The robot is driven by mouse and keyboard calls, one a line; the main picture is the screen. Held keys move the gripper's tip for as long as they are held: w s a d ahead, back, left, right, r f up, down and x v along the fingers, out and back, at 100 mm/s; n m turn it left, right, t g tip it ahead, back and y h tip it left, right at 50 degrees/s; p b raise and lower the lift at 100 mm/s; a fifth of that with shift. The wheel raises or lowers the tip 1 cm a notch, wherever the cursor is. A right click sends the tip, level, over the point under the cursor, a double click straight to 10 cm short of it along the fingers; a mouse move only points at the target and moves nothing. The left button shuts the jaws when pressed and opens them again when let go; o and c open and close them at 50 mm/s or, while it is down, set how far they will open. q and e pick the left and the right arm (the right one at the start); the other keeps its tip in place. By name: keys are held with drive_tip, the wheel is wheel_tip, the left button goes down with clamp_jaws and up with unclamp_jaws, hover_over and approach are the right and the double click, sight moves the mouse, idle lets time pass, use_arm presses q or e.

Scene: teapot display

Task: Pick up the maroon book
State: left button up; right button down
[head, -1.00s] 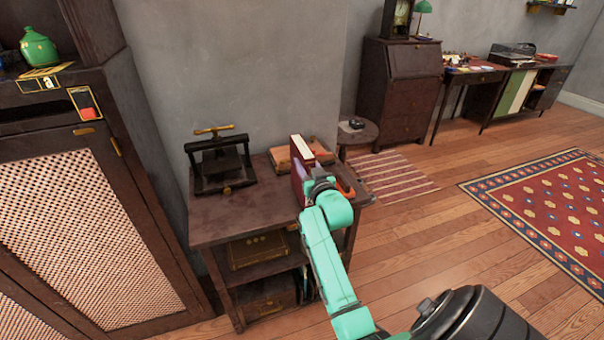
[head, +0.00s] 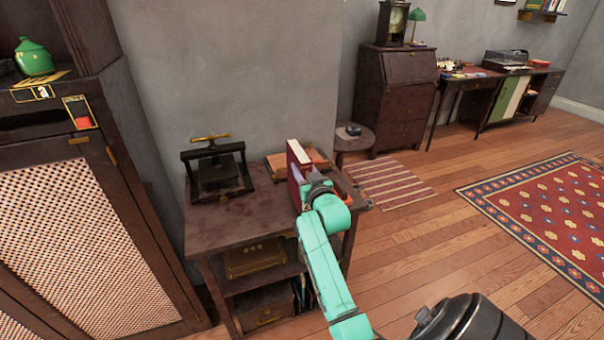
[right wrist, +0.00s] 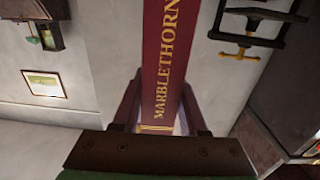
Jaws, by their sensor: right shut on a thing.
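The maroon book (head: 294,175) is upright above the right part of the dark wooden side table (head: 232,228) in the head view. In the right wrist view its maroon spine (right wrist: 166,60) faces the camera, with gold lettering reading "MARBLETHORN". My right gripper (right wrist: 162,115) is shut on the book, one finger on each side of the spine. In the head view the right gripper (head: 312,188) is partly hidden by my teal arm. Whether the book's lower edge touches the table is hidden. My left gripper is not in view.
A black book press (head: 216,172) with a brass handle stands at the table's back left. An orange-brown item (head: 277,160) lies behind the book. A tall cabinet (head: 88,190) stands at left. A small round table (head: 354,142) is behind right. The table's front left is clear.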

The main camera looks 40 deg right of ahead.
wheel_tip(320, 180, up, 19)
drive_tip(key=shift+p, duration=0.3)
drive_tip(key=shift+s, duration=0.1)
